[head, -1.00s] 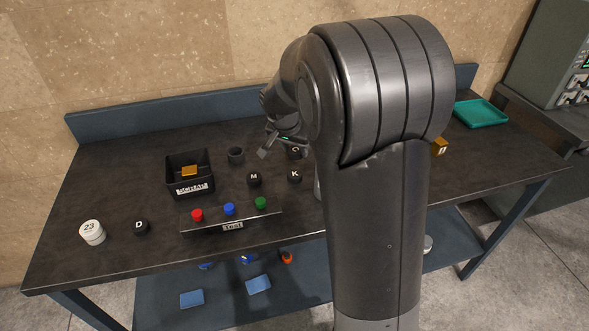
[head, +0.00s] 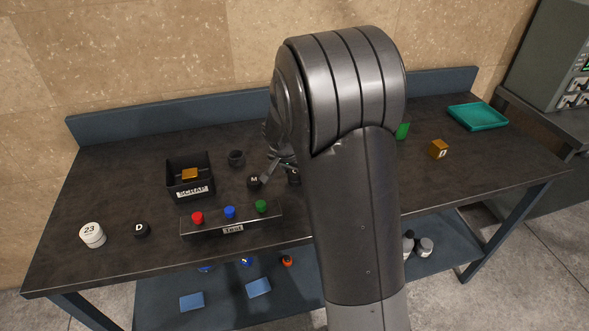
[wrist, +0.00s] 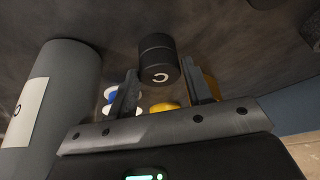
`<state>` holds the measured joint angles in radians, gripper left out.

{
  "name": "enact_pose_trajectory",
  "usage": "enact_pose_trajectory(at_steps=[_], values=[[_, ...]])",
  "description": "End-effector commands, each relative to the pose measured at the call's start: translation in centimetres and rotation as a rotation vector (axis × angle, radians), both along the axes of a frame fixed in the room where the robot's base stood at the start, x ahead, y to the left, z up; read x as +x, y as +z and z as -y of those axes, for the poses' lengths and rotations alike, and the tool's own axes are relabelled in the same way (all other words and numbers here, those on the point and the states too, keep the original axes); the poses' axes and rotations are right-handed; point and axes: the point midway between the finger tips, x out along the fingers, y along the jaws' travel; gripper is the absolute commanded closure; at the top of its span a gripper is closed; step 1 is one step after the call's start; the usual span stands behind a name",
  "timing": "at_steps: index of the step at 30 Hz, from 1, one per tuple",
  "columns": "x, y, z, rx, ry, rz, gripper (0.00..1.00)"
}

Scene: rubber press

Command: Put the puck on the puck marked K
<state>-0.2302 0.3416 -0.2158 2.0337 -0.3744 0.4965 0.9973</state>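My gripper (head: 277,172) hangs over the middle of the table, just right of the black puck marked M (head: 254,182). In the wrist view its two fingers (wrist: 157,78) are apart, with a black ridged puck (wrist: 158,55) showing beyond and between the tips. Its lettered face looks like a C; I cannot tell whether the fingers touch it. A puck partly hidden by my arm (head: 293,178) stands where the K puck showed earlier; its letter is not readable. A black puck marked D (head: 141,229) stands at the front left.
A SCRAP bin (head: 190,188) with an orange block, a dark cup (head: 236,158) and a Test button panel (head: 232,222) surround the work area. A grey cylinder (wrist: 62,88) stands close left in the wrist view. A teal tray (head: 478,117) and orange cube (head: 438,149) are right.

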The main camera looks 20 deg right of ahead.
Motion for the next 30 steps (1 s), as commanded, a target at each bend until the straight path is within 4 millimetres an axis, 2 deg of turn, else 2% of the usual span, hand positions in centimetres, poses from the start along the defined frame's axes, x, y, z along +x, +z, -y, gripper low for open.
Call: enact_pose_trajectory(at_steps=[6, 13, 16, 20, 30], values=[[0.0, 0.0, 0.0, 0.0, 0.0, 0.0, 0.38], [0.0, 0.2, 0.0, 0.0, -0.001, 0.002, 0.38], [-0.1, 0.8, -0.1, 0.0, -0.001, 0.002, 0.38], [-0.6, 2.5, -0.5, 0.001, 0.0, 0.004, 0.38], [-2.6, 8.7, -2.1, 0.002, 0.001, 0.005, 0.38]])
